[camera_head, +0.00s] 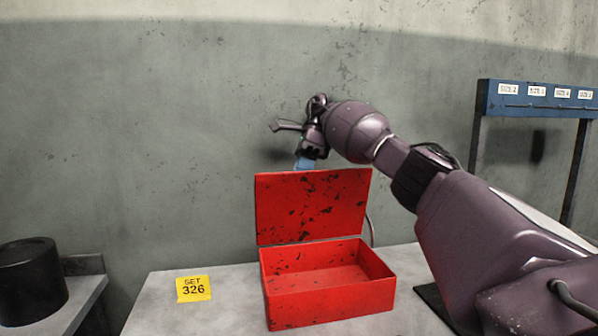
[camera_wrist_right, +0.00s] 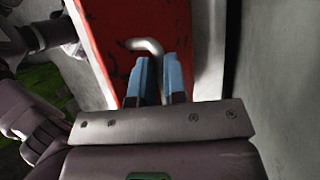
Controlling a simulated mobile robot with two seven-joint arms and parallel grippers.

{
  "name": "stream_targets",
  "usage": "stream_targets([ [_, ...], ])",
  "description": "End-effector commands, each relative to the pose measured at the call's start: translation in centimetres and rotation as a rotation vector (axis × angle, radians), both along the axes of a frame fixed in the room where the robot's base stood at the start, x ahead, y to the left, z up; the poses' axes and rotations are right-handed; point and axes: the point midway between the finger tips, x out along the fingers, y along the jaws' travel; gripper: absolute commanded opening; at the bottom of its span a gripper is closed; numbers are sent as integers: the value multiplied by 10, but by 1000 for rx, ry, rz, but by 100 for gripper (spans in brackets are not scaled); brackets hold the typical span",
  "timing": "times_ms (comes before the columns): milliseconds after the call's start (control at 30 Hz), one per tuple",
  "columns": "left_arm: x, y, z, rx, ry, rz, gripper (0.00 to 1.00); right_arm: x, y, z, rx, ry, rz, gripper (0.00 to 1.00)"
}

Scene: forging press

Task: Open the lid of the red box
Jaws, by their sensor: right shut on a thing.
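The red box (camera_head: 330,312) stands on the grey table, and its inside looks empty. Its lid (camera_head: 312,207) is raised about upright at the back edge, with dark worn patches on its inner face. My right gripper (camera_head: 304,163) is at the lid's top edge, its blue fingers partly hidden behind the lid. In the right wrist view the blue fingertips (camera_wrist_right: 158,78) are close together at the red lid (camera_wrist_right: 110,35), beside a pale curved handle (camera_wrist_right: 145,45). The fingers are shut on the lid's handle; the exact contact is hard to see. My left gripper is not in view.
A black cylinder (camera_head: 30,282) stands at the far left. A blue rack (camera_head: 535,100) with size labels is at the right. A grey wall rises behind the box.

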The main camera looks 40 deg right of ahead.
Motion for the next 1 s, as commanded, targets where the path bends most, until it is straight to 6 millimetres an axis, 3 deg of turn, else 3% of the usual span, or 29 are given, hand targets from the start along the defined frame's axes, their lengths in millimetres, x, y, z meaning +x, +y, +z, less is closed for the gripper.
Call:
stream_targets([
  [33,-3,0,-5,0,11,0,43,3,0,-20,-8,31,0,0],
  [433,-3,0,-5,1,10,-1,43,3,0,-20,-8,33,1,0],
  [467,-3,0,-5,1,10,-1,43,3,0,-20,-8,33,1,17],
  [600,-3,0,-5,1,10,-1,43,3,0,-19,-7,32,1,38],
  [1000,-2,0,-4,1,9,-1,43,3,0,-16,-6,27,0,38],
])
